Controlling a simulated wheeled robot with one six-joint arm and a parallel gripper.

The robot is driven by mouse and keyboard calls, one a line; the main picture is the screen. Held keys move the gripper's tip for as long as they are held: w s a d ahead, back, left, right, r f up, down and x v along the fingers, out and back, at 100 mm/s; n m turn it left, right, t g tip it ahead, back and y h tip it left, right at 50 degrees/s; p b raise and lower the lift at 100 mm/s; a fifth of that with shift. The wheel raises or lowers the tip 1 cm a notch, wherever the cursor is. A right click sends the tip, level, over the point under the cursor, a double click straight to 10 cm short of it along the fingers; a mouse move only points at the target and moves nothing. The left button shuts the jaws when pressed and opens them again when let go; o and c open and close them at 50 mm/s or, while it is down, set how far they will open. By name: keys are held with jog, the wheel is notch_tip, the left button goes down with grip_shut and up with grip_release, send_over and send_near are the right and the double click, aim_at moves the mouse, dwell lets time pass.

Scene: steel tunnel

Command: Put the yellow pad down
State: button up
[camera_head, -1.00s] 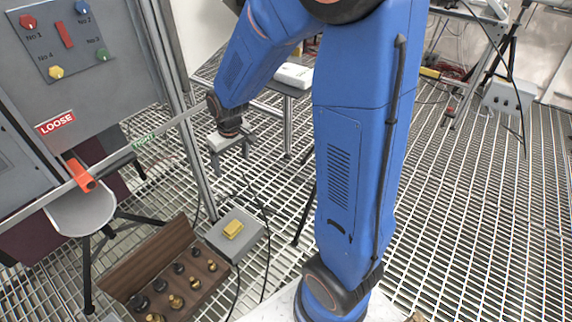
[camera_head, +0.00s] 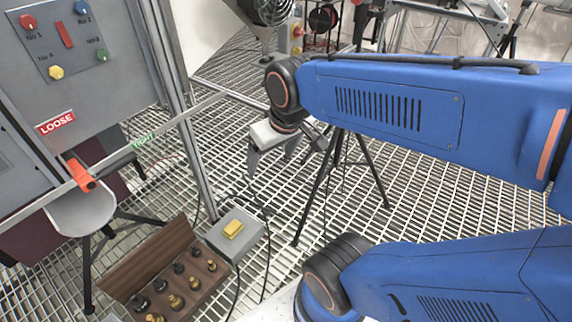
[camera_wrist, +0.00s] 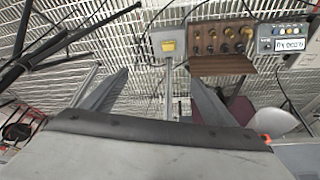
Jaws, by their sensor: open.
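The yellow pad (camera_head: 233,228) sits on top of a small grey box (camera_head: 220,241) on the grating floor, near the picture's lower middle. In the wrist view the pad (camera_wrist: 169,46) shows as a small yellow patch on the grey box (camera_wrist: 158,36), beyond my fingers. My gripper (camera_head: 270,170) is open and empty, hanging above and behind the box in the head view, well apart from the pad. In the wrist view its two fingers (camera_wrist: 155,95) are spread wide with nothing between them.
A brown case (camera_head: 150,262) with several dark and brass knobs lies open left of the grey box. A grey panel (camera_head: 70,60) with coloured buttons and an orange-handled lever (camera_head: 82,176) stands at left. A black tripod (camera_head: 335,170) stands right of my gripper. Cables run over the grating.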

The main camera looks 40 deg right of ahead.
jog(key=shift+t, duration=0.3)
jog(key=s, duration=0.2)
jog(key=s+r, duration=0.1)
jog(key=s, duration=0.2)
jog(key=shift+s+d, duration=0.2)
dwell(0.8)
